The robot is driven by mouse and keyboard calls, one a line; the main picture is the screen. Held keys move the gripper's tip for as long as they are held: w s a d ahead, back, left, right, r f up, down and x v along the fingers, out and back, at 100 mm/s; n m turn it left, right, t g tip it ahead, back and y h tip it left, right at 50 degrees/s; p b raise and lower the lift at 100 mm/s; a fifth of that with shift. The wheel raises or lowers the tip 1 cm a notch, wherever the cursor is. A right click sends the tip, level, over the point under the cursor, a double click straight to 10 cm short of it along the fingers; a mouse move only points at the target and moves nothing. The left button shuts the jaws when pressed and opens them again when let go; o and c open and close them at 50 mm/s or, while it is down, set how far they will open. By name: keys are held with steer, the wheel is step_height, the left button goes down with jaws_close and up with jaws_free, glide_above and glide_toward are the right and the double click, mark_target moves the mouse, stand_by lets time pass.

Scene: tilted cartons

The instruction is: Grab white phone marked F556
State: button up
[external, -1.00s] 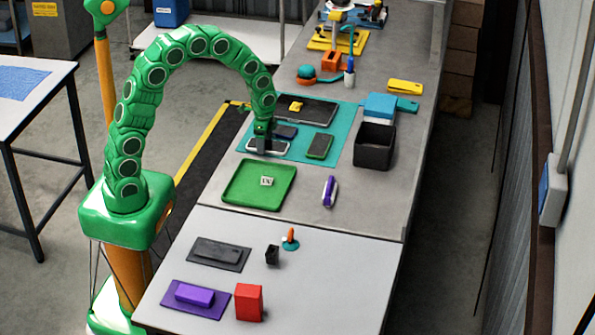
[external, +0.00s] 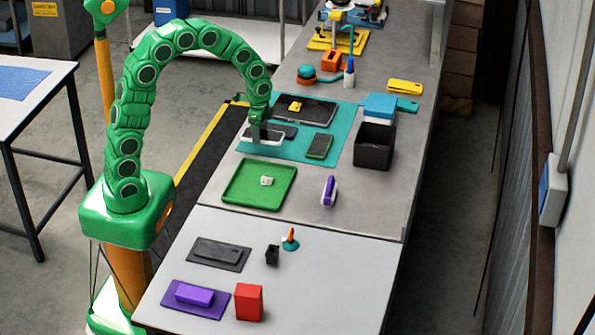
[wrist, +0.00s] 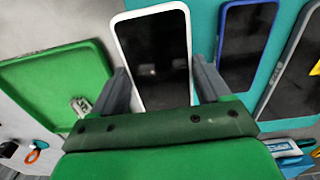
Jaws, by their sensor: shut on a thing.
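The white phone (wrist: 160,62), with a white rim and dark screen, lies between the two fingers of my gripper (wrist: 162,85) in the wrist view. In the external view the white phone (external: 276,139) is held by my gripper (external: 257,133) near the left edge of the teal mat. It looks slightly raised off the mat. Any F556 marking is too small to read. A dark phone with a blue rim (wrist: 245,48) lies to its right in the wrist view. A green-rimmed phone (external: 319,147) lies on the mat.
A black open bin (external: 374,146) stands right of the mat. A large tablet (external: 318,110) lies at the back of the mat. A purple-and-white item (external: 330,191) lies right of the tray.

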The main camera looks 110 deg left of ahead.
steer(key=s+r, duration=0.1)
steer(key=d+r, duration=0.1)
steer(key=s+d+r, duration=0.1)
steer(key=r, duration=0.1)
steer(key=shift+s+d+r, duration=0.1)
steer(key=shift+s+d, duration=0.1)
steer(key=shift+s, duration=0.1)
steer(key=s+d+r, duration=0.3)
steer(key=s+d, duration=0.2)
steer(key=s, duration=0.1)
steer(key=shift+s+d+r, duration=0.2)
steer(key=shift+d+r, duration=0.15)
steer(key=shift+d, duration=0.05)
